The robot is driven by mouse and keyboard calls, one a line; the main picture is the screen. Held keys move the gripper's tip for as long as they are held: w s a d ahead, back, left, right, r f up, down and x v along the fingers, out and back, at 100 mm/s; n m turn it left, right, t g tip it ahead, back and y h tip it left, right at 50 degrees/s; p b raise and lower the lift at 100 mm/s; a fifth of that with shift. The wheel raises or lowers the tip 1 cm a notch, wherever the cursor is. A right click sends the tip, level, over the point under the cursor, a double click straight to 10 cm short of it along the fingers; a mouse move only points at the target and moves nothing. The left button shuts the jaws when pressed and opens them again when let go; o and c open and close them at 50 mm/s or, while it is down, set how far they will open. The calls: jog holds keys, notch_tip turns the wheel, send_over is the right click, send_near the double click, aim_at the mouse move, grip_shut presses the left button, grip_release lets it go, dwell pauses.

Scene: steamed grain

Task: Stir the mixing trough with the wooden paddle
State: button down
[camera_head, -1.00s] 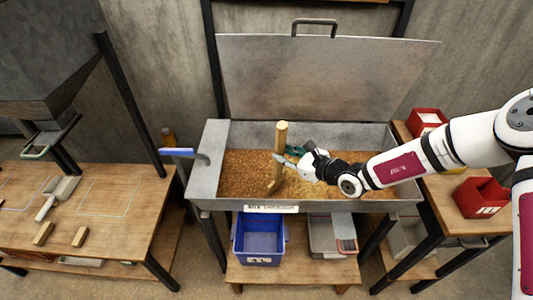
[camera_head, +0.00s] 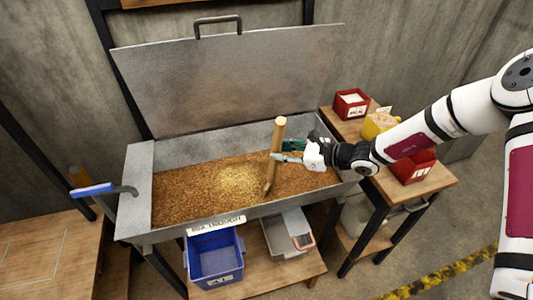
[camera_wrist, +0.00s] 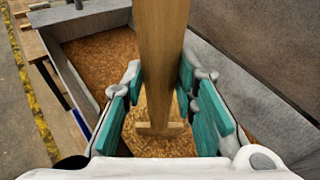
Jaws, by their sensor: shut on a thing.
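The wooden paddle (camera_head: 277,150) stands nearly upright, slightly tilted, in the right half of the mixing trough (camera_head: 137,200). Its lower end reaches the brown grain (camera_head: 195,192). My gripper (camera_head: 283,152) comes in from the right and is shut on the paddle's shaft. In the wrist view the teal finger pads (camera_wrist: 160,88) lie on both sides of the shaft (camera_wrist: 160,50), and a crosspiece (camera_wrist: 160,128) shows at its bottom against the grain. A paler patch of grain (camera_head: 240,178) lies left of the paddle.
The trough's metal lid (camera_head: 235,75) stands open behind it. A blue-handled tool (camera_head: 95,189) sits at the left rim. A blue bin (camera_head: 214,257) and a grey bin (camera_head: 285,235) are below. Red boxes (camera_head: 351,103) and a yellow item (camera_head: 377,124) stand on the right table.

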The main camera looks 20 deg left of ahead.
jog(key=shift+w+d+b, duration=4.2)
jog(key=shift+w+d, duration=1.05)
jog(key=shift+d, duration=2.5)
notch_tip(320, 180, up, 22)
jog(key=s+a+p, duration=0.1)
jog(key=a+p, duration=0.1)
jog(key=p, duration=0.4)
jog(key=shift+s+r+p, duration=0.2)
jog(key=shift+r+p, duration=0.05)
jog(key=shift+p, duration=0.15)
